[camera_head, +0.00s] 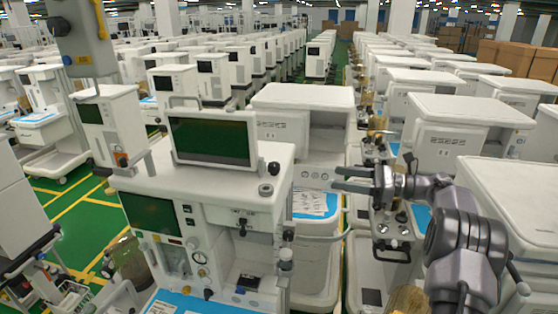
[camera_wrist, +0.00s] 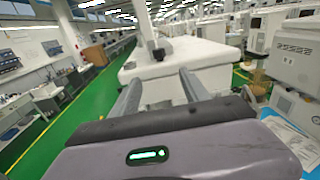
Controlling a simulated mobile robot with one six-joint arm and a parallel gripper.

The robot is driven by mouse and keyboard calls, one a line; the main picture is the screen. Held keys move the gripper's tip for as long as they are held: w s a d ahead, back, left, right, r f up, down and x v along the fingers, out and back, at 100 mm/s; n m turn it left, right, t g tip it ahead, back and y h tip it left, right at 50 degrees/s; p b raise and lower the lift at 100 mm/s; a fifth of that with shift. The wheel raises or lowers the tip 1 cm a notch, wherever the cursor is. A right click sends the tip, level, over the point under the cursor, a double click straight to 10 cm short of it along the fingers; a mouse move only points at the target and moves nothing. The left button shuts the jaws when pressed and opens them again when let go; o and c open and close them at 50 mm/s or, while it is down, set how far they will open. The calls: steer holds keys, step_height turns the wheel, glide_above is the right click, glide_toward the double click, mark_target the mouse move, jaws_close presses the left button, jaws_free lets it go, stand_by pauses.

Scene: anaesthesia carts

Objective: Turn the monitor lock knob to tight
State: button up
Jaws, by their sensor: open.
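The monitor (camera_head: 212,137) stands on top of the near white anaesthesia cart, its dark green screen facing my body camera. A small black knob (camera_head: 274,168) sits by its lower right corner; I take it for the lock knob, and its turn position is too small to read. My gripper (camera_head: 337,178) is open and empty, to the right of the knob and apart from it, fingers pointing left. In the wrist view my two fingers (camera_wrist: 160,78) are spread, with the white cart top beyond. A dark knob-like piece (camera_wrist: 158,54) shows beyond the fingertips beside a thin upright pale part.
A grey ring-shaped part (camera_head: 265,189) lies on the cart top near the knob. Another white cart (camera_head: 300,97) stands close behind. A grey column with a yellow part (camera_head: 85,40) is at upper left. Rows of carts fill the hall; green floor (camera_head: 70,205) shows at left.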

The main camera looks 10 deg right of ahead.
mark_target(279, 169)
steer(key=p+x, duration=0.1)
steer(key=x, duration=0.7)
steer(key=p+x, duration=0.1)
steer(key=x, duration=0.8)
steer(key=shift+a+r, duration=0.25)
steer(key=shift+a, duration=0.1)
jaws_close()
steer(key=m+t, duration=0.1)
steer(key=m+t+h+b, duration=0.2)
steer(key=t, duration=0.1)
steer(key=shift+s+a, duration=0.25)
steer(key=shift+s, duration=0.15)
steer(key=shift+s+m+t+h+b, duration=0.1)
steer(key=shift+m+t+h+b, duration=0.25)
steer(key=shift+m+t+h, duration=0.55)
steer(key=shift+r, duration=0.1)
